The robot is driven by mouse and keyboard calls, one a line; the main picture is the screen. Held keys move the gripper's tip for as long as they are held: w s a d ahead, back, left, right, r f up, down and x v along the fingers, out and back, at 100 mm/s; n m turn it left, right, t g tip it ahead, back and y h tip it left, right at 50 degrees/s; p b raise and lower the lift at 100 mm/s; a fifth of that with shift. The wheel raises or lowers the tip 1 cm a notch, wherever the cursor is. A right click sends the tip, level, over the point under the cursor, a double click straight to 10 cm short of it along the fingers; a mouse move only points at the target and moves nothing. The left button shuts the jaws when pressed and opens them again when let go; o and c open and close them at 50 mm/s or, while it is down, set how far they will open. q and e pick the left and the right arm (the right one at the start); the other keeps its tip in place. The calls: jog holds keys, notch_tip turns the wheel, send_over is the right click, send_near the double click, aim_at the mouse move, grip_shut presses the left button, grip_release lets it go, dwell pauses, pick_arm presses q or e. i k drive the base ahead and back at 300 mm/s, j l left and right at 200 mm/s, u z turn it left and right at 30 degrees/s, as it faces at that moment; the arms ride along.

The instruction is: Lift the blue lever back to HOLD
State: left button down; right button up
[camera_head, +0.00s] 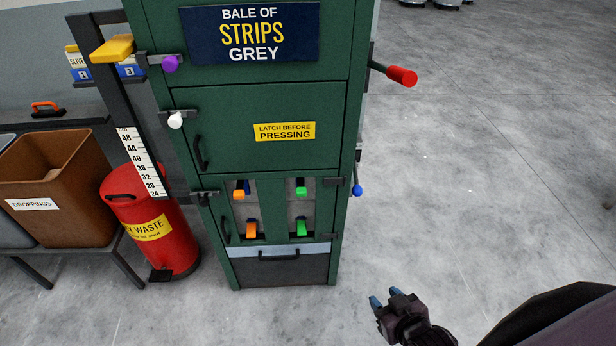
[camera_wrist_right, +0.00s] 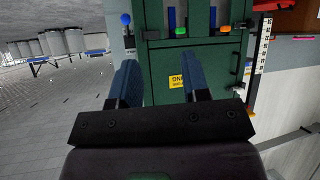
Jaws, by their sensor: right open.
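The blue lever (camera_head: 357,190) is a small blue ball on a short dark stem. It hangs at the right side of the green press cabinet (camera_head: 345,130), below the lever with the red grip. In the right wrist view its blue ball (camera_wrist_right: 125,19) shows at the top, left of the cabinet, and the picture looks upside down. My right gripper (camera_head: 385,297) is open and empty, in front of and below the lever, well apart from it. Its two blue fingers (camera_wrist_right: 161,80) stand apart in the wrist view. No HOLD mark is readable. My left gripper is out of view.
A lever with a red grip (camera_head: 402,75) juts from the cabinet's right side. Purple (camera_head: 170,63) and white (camera_head: 175,120) knobs sit at its left edge. A red waste bin (camera_head: 150,220) and a brown droppings bin (camera_head: 45,175) stand left. The floor right of the cabinet is clear.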

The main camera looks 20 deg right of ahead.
aim_at(357, 190)
jog(key=i+l+u, duration=0.1)
jog(key=l+u, duration=0.2)
jog(key=l, duration=0.9)
jog(key=l+u, duration=0.3)
jog(key=l, duration=0.9)
